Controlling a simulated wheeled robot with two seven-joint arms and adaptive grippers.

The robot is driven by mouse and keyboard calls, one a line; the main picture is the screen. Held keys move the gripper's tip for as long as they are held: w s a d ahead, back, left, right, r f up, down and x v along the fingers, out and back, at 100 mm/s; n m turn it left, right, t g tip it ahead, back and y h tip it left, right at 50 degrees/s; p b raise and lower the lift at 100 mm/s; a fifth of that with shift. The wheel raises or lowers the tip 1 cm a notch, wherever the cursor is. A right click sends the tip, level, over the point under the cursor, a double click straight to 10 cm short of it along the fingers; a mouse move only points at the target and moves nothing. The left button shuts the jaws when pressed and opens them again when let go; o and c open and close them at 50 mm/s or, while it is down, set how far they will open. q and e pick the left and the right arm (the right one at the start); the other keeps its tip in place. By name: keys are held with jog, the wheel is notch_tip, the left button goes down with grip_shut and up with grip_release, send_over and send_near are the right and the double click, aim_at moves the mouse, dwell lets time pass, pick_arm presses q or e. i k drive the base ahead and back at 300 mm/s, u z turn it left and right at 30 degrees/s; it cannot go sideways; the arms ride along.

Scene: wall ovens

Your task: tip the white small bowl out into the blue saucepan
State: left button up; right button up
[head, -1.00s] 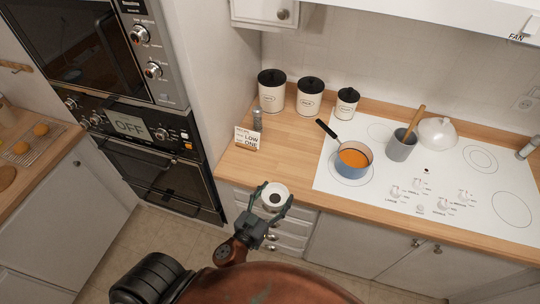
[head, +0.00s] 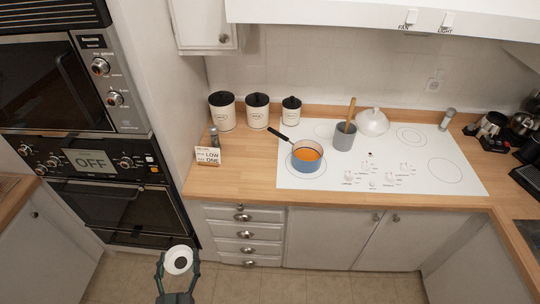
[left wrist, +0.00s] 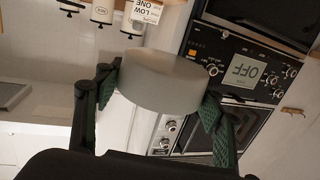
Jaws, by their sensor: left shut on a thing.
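The white small bowl (head: 178,260) is held by my left gripper (head: 176,272) at the lower left of the head view, out in front of the drawers and below counter height in the picture. Something dark shows in the bowl's middle. In the left wrist view the bowl (left wrist: 160,82) sits between the two green-padded fingers. The blue saucepan (head: 307,168) stands on the white cooktop, with orange contents and a black handle pointing to the back left. It is well up and to the right of my left gripper. My right gripper is not in view.
A sign (head: 208,155) and a grey shaker (head: 214,137) stand on the counter left of the cooktop, with several canisters (head: 257,111) behind. The wooden counter's front left is bare.

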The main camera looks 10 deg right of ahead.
aim_at(306, 154)
jog(key=u, duration=0.35)
jog(key=i, duration=0.85)
jog(key=z, duration=0.95)
jog(key=i, duration=0.3)
jog(key=z, duration=0.35)
